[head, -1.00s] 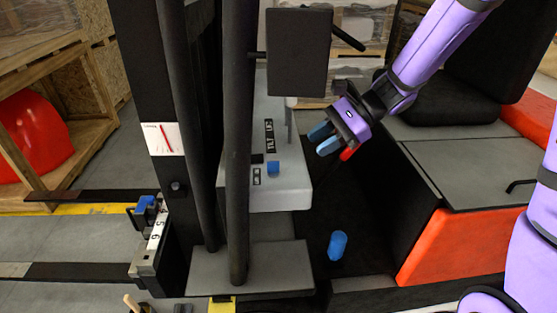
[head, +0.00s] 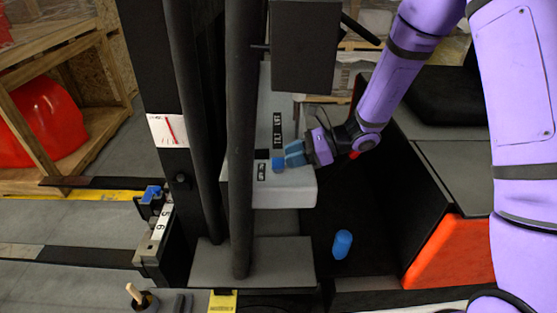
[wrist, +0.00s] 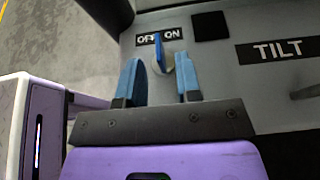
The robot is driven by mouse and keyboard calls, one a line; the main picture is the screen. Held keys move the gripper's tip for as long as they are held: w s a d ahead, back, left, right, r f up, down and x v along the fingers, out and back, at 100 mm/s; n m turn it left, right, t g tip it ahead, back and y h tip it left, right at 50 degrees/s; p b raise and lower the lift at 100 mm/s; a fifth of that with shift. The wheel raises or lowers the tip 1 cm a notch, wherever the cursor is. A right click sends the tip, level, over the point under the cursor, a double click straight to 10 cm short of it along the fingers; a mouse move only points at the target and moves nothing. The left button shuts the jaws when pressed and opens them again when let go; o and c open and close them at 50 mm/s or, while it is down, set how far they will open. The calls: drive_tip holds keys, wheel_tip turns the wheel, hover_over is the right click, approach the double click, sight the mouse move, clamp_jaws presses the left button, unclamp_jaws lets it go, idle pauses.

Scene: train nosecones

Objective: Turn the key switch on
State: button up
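The key switch (wrist: 157,46) is a blue tab on a pale round base, set on the grey console (wrist: 225,65) beside a black label (wrist: 159,36) reading OFF and ON. In the wrist view the tab covers the middle of that label, and I cannot tell its exact setting. In the head view the blue switch (head: 277,163) is at the console's front edge. My gripper (wrist: 158,66) has its two blue fingers apart, one on each side of the switch, with gaps visible. In the head view my gripper (head: 286,157) is just right of the switch.
A TILT label (wrist: 279,49) and a black square (wrist: 210,26) lie beside the switch. Black mast posts (head: 238,150) stand left of the console, and a dark box (head: 302,45) hangs above it.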

sight(278, 169)
drive_tip(key=shift+x, duration=2.15)
clamp_jaws()
